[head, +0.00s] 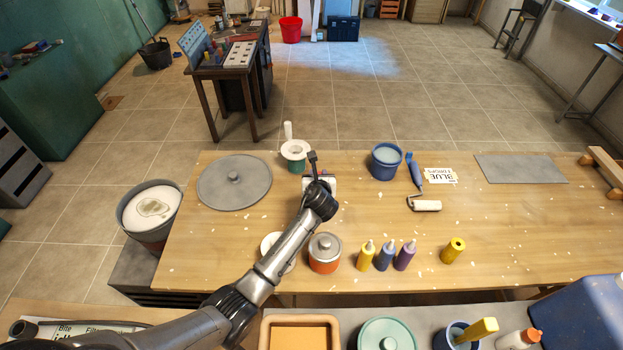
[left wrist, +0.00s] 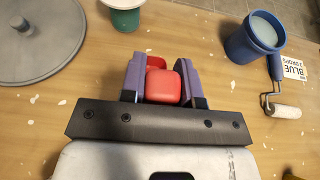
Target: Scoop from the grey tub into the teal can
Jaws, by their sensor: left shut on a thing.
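The grey tub (head: 133,222) stands left of the table, open, with white material and a tan patch inside. The teal can (head: 296,166) stands near the table's far edge, with a white ring-like top and a white upright piece at its back. Part of it shows at the top of the left wrist view (left wrist: 125,20). My left gripper (head: 318,184) is over the table, just right of and nearer than the can. In the left wrist view its purple fingers (left wrist: 163,78) are shut on a red block-like piece (left wrist: 163,87). What hangs below this piece is hidden. My right gripper is out of view.
A grey round lid (head: 222,190) lies between tub and can. A blue pot (head: 386,165), a paint roller (head: 424,204) and a card (head: 441,176) are to the right. An orange lidded pot (head: 325,263) and several bottles (head: 384,258) stand near the front. The right tabletop is mostly clear.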

